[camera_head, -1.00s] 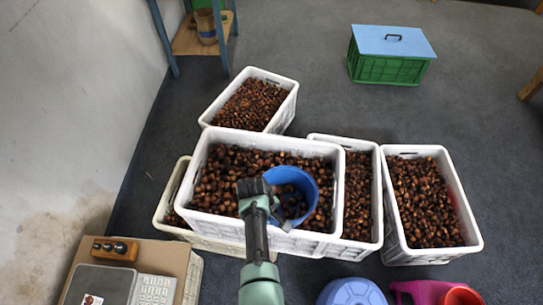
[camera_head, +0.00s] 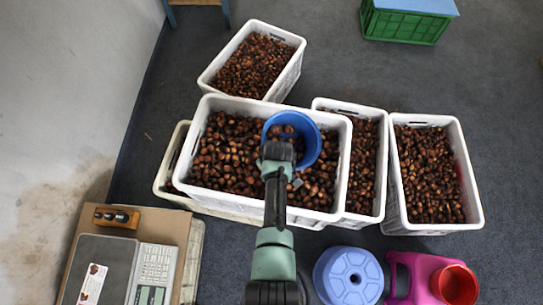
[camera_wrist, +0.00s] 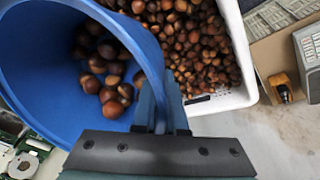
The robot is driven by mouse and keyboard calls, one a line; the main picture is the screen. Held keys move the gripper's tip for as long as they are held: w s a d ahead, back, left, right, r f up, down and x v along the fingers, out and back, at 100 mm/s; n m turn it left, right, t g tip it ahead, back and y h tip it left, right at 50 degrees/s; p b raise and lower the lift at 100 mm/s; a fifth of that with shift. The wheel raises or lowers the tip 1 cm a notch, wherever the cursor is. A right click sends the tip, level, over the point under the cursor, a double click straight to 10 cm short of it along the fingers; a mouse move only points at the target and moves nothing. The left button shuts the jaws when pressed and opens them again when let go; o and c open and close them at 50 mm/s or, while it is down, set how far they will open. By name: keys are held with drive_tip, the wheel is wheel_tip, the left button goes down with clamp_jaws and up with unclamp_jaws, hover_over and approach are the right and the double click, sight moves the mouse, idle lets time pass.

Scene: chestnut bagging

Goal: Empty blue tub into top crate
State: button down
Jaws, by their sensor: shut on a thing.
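The blue tub (camera_head: 312,135) is over the right part of the top crate (camera_head: 270,104), tilted, with its mouth facing up and toward my camera. Several chestnuts lie inside it, also seen in the wrist view on the tub's inner wall (camera_wrist: 50,75). My gripper (camera_head: 279,160) is shut on the tub's near rim; the wrist view shows the fingers (camera_wrist: 160,108) clamped on that rim. The top crate is white, full of loose chestnuts, and sits on another white crate (camera_head: 163,180). Whether the tub touches the chestnuts below cannot be told.
White crates of chestnuts stand behind (camera_head: 292,72) and to the right (camera_head: 397,200). A green crate with a blue lid (camera_head: 405,24) is at the back.

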drive_tip(key=shift+w+a+f+t+y+b, duration=0.1)
drive_tip(key=shift+w+f+t+y+b, duration=0.15)
drive_tip(key=shift+f+t+y+b, duration=0.45)
drive_tip(key=shift+r+t+y+b, duration=0.35)
drive_tip(key=shift+t+y+b, duration=0.3)
drive_tip(key=shift+b, duration=0.4)
drive_tip(key=t+y+b, duration=0.1)
drive_tip(key=b, duration=0.2)
drive_tip(key=t+y+b, duration=0.1)
drive_tip(key=b, duration=0.2)
drive_tip(key=shift+s+r+m+t+y, duration=0.1)
drive_tip(key=shift+r+m+t+y, duration=0.15)
drive_tip(key=shift+r+m+t, duration=0.1)
drive_tip(key=t+y+b, duration=0.1)
drive_tip(key=b, duration=0.3)
drive_tip(key=s+d+t+y+b, duration=0.1)
drive_tip(key=b, duration=0.2)
drive_tip(key=shift+d+f+m+t+y+b, duration=0.2)
drive_tip(key=shift+m+t+y+b, duration=0.1)
drive_tip(key=shift+t+b, duration=0.1)
drive_tip(key=shift+s+d+r+m+t+y+b, duration=0.2)
drive_tip(key=shift+s+d+t+y+b, duration=0.4)
drive_tip(key=shift+b, duration=2.65)
drive_tip(key=shift+s+d+r+m+t+y+b, duration=0.25)
drive_tip(key=shift+t+y+b, duration=0.6)
drive_tip(key=shift+b, duration=2.35)
drive_tip(key=shift+s+d+m+t+y+b, duration=0.1)
drive_tip(key=shift+s+d+t+y+b, duration=0.7)
drive_tip(key=shift+b, duration=2.45)
